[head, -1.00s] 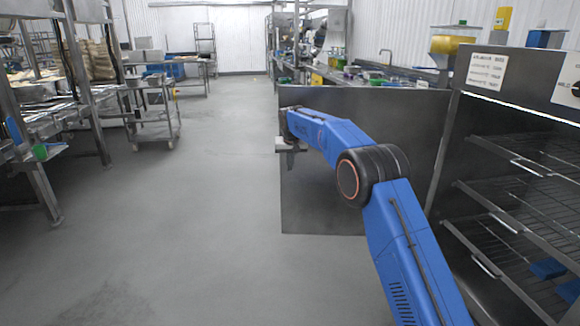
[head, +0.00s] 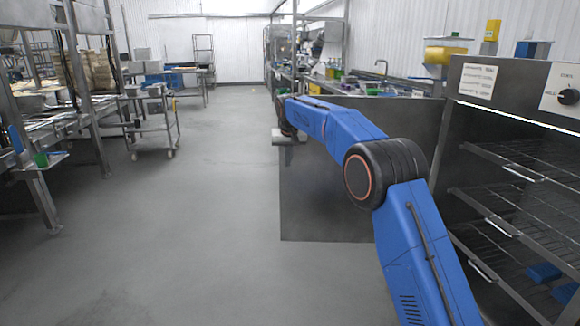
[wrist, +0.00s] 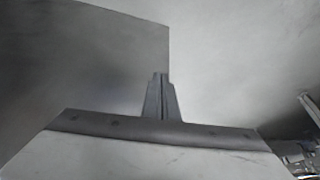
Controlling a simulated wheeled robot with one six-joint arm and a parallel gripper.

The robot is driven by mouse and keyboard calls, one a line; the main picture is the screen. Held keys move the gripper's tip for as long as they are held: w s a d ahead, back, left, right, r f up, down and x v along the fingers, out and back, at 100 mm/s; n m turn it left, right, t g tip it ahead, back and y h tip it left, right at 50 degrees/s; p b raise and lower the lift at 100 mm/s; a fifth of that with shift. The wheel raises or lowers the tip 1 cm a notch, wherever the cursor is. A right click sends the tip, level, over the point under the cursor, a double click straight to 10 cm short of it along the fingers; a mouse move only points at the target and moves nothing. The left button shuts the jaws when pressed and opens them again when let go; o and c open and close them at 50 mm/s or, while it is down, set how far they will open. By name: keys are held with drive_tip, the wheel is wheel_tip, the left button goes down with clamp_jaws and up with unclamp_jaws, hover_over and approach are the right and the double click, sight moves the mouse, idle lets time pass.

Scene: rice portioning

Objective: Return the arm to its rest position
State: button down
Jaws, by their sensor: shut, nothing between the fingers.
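My blue arm reaches forward and bends left at its black elbow joint in the head view. My gripper shows in the wrist view (wrist: 160,78), with its two fingers together and nothing held. In the head view, the wrist end of my arm is in front of the upper left part of a grey metal panel; the fingertips are too small to make out there.
The grey panel (head: 320,200) stands close behind my arm. An oven-like rack cabinet (head: 520,190) with wire shelves is at the right. A metal trolley (head: 155,125) and workbenches stand at the left. The floor (head: 180,230) between is clear.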

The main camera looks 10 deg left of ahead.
drive_tip(key=s+d+r, duration=0.5)
drive_tip(key=d, duration=0.3)
drive_tip(key=s+d+r, duration=0.5)
drive_tip(key=s+d, duration=0.1)
drive_tip(key=d, duration=0.1)
drive_tip(key=s+d+r+m, duration=0.1)
drive_tip(key=s+d+r, duration=0.2)
drive_tip(key=s+d, duration=1.2)
drive_tip(key=s+d+f, duration=0.2)
drive_tip(key=s+d, duration=0.2)
drive_tip(key=s, duration=0.6)
drive_tip(key=s+d+f, duration=0.2)
drive_tip(key=s+d, duration=0.2)
drive_tip(key=s, duration=0.6)
drive_tip(key=s+d+f, duration=0.2)
drive_tip(key=s+f, duration=0.4)
drive_tip(key=s, duration=0.4)
drive_tip(key=s+d+f+m+h, duration=0.1)
drive_tip(key=s+d+f, duration=0.2)
drive_tip(key=s+f, duration=0.4)
drive_tip(key=s, duration=0.3)
drive_tip(key=shift+d+f, duration=0.15)
drive_tip(key=shift+d, duration=0.05)
